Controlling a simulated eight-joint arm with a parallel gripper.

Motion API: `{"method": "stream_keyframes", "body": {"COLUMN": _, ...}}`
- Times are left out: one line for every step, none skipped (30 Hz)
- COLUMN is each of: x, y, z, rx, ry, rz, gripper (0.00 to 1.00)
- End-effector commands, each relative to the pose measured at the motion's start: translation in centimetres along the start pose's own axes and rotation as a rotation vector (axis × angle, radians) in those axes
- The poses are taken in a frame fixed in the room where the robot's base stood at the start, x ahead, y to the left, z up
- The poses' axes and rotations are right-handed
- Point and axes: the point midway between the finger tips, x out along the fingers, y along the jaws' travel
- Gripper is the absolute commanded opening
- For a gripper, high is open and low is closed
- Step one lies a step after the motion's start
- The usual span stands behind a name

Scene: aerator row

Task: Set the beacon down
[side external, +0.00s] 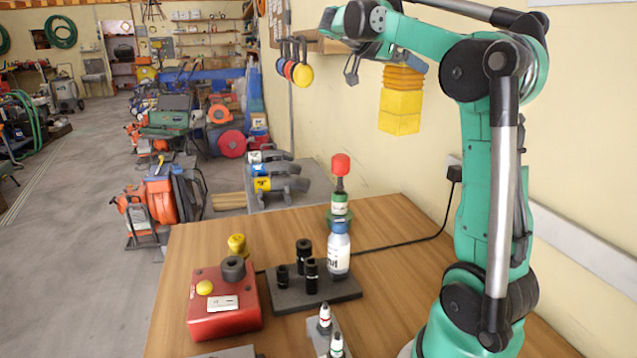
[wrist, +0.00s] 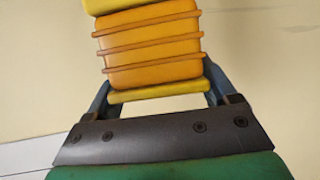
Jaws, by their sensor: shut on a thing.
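The thing I take to be the beacon is a yellow block (side external: 400,108) with an orange ribbed section above it. In the side view it hangs in the air near the wall, well above the wooden table (side external: 400,225). My gripper (side external: 385,66) is shut on it near its upper, orange part. In the wrist view the orange ribbed body (wrist: 152,48) sits between the two blue-grey fingers of my gripper (wrist: 158,92), with yellow bands at both ends. The finger contact is partly hidden.
On the table stand a red box (side external: 222,313) with a yellow button, a dark base (side external: 288,297) with black cylinders, and a tall white bottle (side external: 339,258) with a red-topped piece above. Small white bottles (side external: 325,318) stand in front. The table's back right is mostly clear except a black cable.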

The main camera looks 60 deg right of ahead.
Motion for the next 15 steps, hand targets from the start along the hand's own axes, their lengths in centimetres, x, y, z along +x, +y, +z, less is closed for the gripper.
{"method": "stream_keyframes", "body": {"x": 0.5, "y": 0.6, "z": -0.4, "rx": 0.019, "ry": 0.001, "rz": 0.048, "gripper": 0.0}}
{"method": "stream_keyframes", "body": {"x": 0.8, "y": 1.0, "z": -0.6, "rx": 0.031, "ry": 0.002, "rz": 0.078, "gripper": 0.0}}
{"method": "stream_keyframes", "body": {"x": 1.1, "y": 1.5, "z": -0.8, "rx": 0.047, "ry": 0.002, "rz": 0.116, "gripper": 0.0}}
{"method": "stream_keyframes", "body": {"x": 1.3, "y": 1.8, "z": -1.0, "rx": 0.058, "ry": 0.001, "rz": 0.143, "gripper": 0.0}}
{"method": "stream_keyframes", "body": {"x": 1.5, "y": 2.1, "z": -1.1, "rx": 0.069, "ry": 0.001, "rz": 0.17, "gripper": 0.0}}
{"method": "stream_keyframes", "body": {"x": 1.7, "y": 2.5, "z": -1.2, "rx": 0.08, "ry": 0.002, "rz": 0.197, "gripper": 0.0}}
{"method": "stream_keyframes", "body": {"x": 1.8, "y": 2.4, "z": -0.7, "rx": 0.077, "ry": 0.002, "rz": 0.189, "gripper": 0.0}}
{"method": "stream_keyframes", "body": {"x": 1.8, "y": 2.4, "z": -0.4, "rx": 0.076, "ry": 0.001, "rz": 0.187, "gripper": 0.0}}
{"method": "stream_keyframes", "body": {"x": 2.0, "y": 2.3, "z": 0.0, "rx": 0.076, "ry": 0.001, "rz": 0.186, "gripper": 0.0}}
{"method": "stream_keyframes", "body": {"x": 2.1, "y": 2.3, "z": 0.2, "rx": 0.075, "ry": 0.001, "rz": 0.185, "gripper": 0.0}}
{"method": "stream_keyframes", "body": {"x": 2.2, "y": 2.3, "z": 0.5, "rx": 0.075, "ry": 0.001, "rz": 0.185, "gripper": 0.0}}
{"method": "stream_keyframes", "body": {"x": 2.3, "y": 2.3, "z": 0.8, "rx": 0.075, "ry": 0.001, "rz": 0.184, "gripper": 0.0}}
{"method": "stream_keyframes", "body": {"x": 2.4, "y": 2.4, "z": 1.0, "rx": 0.075, "ry": 0.001, "rz": 0.184, "gripper": 0.0}}
{"method": "stream_keyframes", "body": {"x": 2.5, "y": 2.4, "z": 1.2, "rx": 0.074, "ry": 0.001, "rz": 0.183, "gripper": 0.0}}
{"method": "stream_keyframes", "body": {"x": 2.7, "y": 2.3, "z": 1.7, "rx": 0.074, "ry": 0.001, "rz": 0.183, "gripper": 0.0}}
